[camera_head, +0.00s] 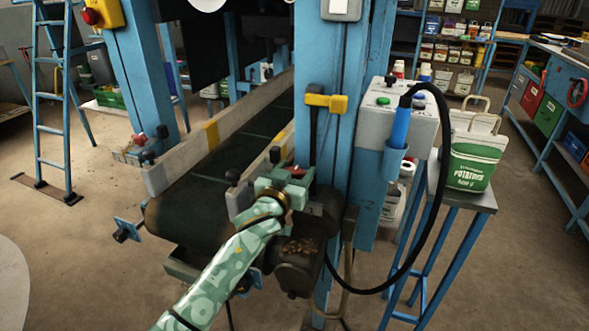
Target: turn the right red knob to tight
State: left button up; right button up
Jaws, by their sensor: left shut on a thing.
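The right red knob (298,172) sits at the right side of the conveyor's near end, by the blue post. My left gripper (286,180) reaches in from below on its green patterned arm and is shut on this knob. The fingers hide most of the knob, so its turn position cannot be read. Another red knob (139,138) shows on the left side of the conveyor, at the foot of the left post. My right gripper is not in view.
The dark conveyor belt (215,185) runs away between side rails. A grey control box (405,118) with a looping black hose stands right of the post. A potato sack (472,158) stands on a blue-legged stand (480,200). Open floor lies at right.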

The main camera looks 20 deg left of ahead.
pick_arm(q)
jog(key=o, duration=1)
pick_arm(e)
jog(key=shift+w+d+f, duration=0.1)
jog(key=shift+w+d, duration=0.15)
pick_arm(q)
jog(key=s+p, duration=0.2)
jog(key=s, duration=0.3)
jog(key=s+p, duration=0.2)
jog(key=s, duration=0.4)
jog(key=s+p, duration=0.2)
jog(key=s, duration=0.3)
jog(key=shift+s+a, duration=0.2)
jog(key=shift+a, duration=0.2)
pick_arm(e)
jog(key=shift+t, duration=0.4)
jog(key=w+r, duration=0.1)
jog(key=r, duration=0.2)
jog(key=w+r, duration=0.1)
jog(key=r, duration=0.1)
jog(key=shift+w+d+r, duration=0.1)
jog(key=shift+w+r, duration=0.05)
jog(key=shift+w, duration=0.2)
pick_arm(q)
jog(key=shift+f, duration=0.1)
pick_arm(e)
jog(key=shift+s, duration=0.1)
